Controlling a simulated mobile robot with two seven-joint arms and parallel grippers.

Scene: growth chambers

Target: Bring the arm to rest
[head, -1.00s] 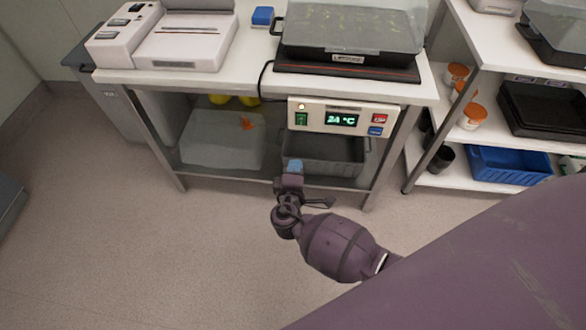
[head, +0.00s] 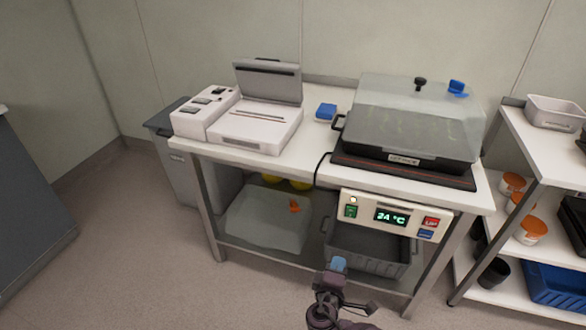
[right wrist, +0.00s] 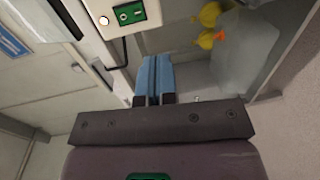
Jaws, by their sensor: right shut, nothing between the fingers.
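My right gripper (head: 338,264) shows at the bottom of the head view, in front of the bench's lower shelf. Its blue fingertips are together and hold nothing. In the right wrist view the blue fingers (right wrist: 153,78) lie side by side, below the green switch (right wrist: 130,13) of the control panel. I see no contact between the gripper and the bench or panel. Most of my right arm is below the head view's edge. My left gripper is not in view.
A bench (head: 310,165) carries a lidded propagator (head: 410,120) and a white device (head: 255,127) with a raised lid. The control panel (head: 390,216) reads 24 °C. A grey crate (head: 365,252) and a translucent container (head: 265,222) sit below. Shelving (head: 545,150) stands right; floor at left is clear.

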